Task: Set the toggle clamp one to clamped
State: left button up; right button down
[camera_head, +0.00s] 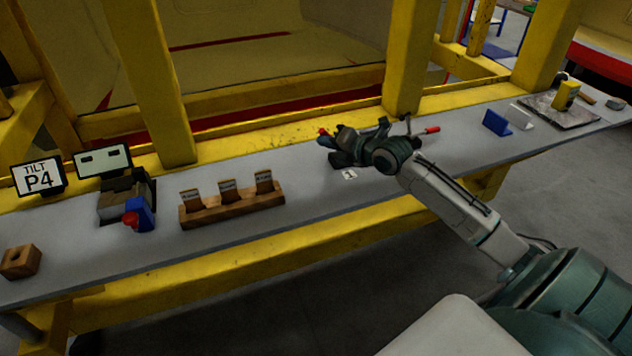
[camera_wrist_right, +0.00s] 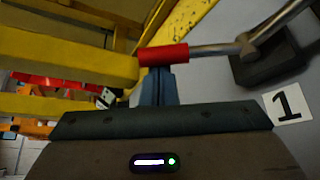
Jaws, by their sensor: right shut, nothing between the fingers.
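Toggle clamp one has a red grip (camera_wrist_right: 163,55) on a metal rod that runs to a dark base (camera_wrist_right: 270,62) in the right wrist view. The base stands beside a white label "1" (camera_wrist_right: 287,103), which also shows in the head view (camera_head: 349,175). In the head view the red grip (camera_head: 323,131) pokes out left of my right gripper (camera_head: 337,143), which hides most of the clamp. In the right wrist view my right gripper (camera_wrist_right: 158,88) is shut and empty, its fingertips right at the red grip. I cannot tell whether they touch. My left gripper is not in view.
Another red-tipped handle (camera_head: 432,129) lies just right of my right wrist. A wooden holder (camera_head: 232,209) with tags, a blue-and-red device (camera_head: 140,214) and a "TILT P4" sign (camera_head: 38,178) stand left. Yellow posts (camera_head: 405,60) rise behind the grey bench. A blue bracket (camera_head: 496,123) stands right.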

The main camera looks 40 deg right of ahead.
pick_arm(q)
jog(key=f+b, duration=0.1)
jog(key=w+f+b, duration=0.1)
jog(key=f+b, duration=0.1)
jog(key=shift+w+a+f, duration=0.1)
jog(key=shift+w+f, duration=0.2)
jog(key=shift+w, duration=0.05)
pick_arm(e)
jog(key=shift+s+d+r+m+t+y, duration=0.15)
jog(key=shift+d+r+m+t+y, duration=0.2)
jog(key=shift+d+m, duration=0.35)
jog(key=shift+r, duration=0.1)
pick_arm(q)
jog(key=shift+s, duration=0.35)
pick_arm(e)
jog(key=shift+s, duration=0.1)
